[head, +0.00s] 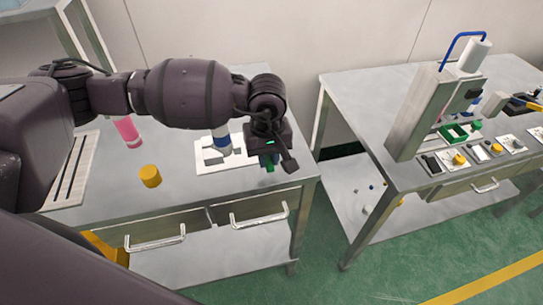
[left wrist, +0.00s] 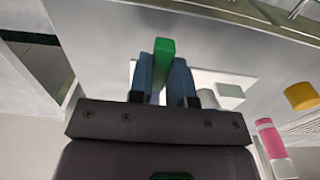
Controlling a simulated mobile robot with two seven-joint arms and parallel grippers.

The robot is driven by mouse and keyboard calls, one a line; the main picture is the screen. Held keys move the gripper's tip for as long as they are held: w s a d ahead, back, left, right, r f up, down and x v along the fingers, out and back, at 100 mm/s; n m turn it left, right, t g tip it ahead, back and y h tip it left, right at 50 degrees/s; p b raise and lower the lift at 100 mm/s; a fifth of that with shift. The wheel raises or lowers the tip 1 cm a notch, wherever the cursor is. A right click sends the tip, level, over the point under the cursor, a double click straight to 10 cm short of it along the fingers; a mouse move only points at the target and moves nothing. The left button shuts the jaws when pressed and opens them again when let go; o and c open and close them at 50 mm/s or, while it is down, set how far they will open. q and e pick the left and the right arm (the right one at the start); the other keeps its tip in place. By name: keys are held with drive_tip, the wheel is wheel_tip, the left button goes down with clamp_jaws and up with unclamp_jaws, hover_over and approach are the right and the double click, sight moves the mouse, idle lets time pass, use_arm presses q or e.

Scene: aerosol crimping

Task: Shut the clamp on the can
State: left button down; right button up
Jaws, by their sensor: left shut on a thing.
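The can (head: 221,138), white with a blue band, stands on a white fixture plate (head: 236,159) on the left table. My left gripper (head: 268,160) is just right of the can, pointing down at the plate's right side. In the left wrist view my left gripper (left wrist: 162,80) has its two blue-grey fingers shut on a green bar (left wrist: 165,48), which looks like the clamp's handle. The rest of the clamp is hidden by the gripper and arm. A pale grey cylinder, likely the can (left wrist: 208,98), shows partly behind the right finger. My right gripper is not in view.
A yellow cylinder (head: 150,176) and a pink can (head: 128,131) stand left on the same table, near a slotted rack (head: 76,170). A second table (head: 345,95) at right holds a press column (head: 423,110) and small control boxes. A gap separates the tables.

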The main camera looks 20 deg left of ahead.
sight(267, 159)
use_arm(q)
drive_tip(key=c, duration=1.1)
unclamp_jaws()
drive_tip(key=shift+o, duration=0.2)
wheel_tip(267, 159, up, 11)
